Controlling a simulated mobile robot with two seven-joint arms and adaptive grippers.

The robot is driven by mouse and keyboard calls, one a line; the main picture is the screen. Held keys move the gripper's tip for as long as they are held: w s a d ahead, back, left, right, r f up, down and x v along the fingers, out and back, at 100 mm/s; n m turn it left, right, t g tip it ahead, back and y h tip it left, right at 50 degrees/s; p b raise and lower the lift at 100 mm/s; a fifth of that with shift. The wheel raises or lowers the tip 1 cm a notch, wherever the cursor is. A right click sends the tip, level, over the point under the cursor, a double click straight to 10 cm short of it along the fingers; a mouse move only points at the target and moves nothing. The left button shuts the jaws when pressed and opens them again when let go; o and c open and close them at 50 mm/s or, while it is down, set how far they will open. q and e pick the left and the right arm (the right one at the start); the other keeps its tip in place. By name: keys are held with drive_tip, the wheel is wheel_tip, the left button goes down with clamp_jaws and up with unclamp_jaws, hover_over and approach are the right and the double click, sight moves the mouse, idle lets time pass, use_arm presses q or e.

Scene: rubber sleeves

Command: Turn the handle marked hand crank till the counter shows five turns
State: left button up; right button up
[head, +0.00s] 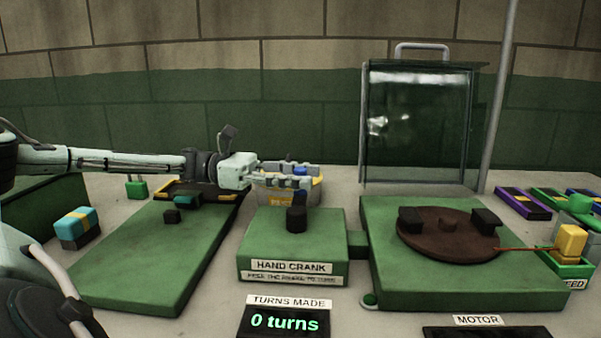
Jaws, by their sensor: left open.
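The hand crank is a green box (247,240) labelled HAND CRANK, with a dark upright cylindrical knob (297,219) on top. Smaller print below the label is hard to read. The turns counter (285,322) in front shows "0 turns" under a TURNS MADE label. My left gripper (310,181) reaches in from the left with its fingers apart, pointing right. In the picture it lies just above the knob; how far apart they are in depth is hard to tell. My right gripper is out of view.
A green base with a brown disc (440,250) stands right of the crank, before a glass cover (418,130). A green board (150,260) lies left. A grey pole (497,100) rises behind.

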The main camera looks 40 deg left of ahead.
use_arm(q)
clamp_jaws()
idle(0.4)
drive_tip(key=shift+w+d+m+g+b, duration=0.2)
drive_tip(key=shift+m+g+b, duration=0.1)
drive_tip(key=shift+g+b, duration=0.1)
drive_tip(key=m+g+h+b, duration=0.1)
drive_tip(key=d+m+g+h+b, duration=0.1)
drive_tip(key=g, duration=0.1)
drive_tip(key=shift+w+d, duration=0.15)
drive_tip(key=shift+w, duration=0.25)
drive_tip(key=shift+m+g+b, duration=0.3)
drive_tip(key=shift+g, duration=0.1)
unclamp_jaws()
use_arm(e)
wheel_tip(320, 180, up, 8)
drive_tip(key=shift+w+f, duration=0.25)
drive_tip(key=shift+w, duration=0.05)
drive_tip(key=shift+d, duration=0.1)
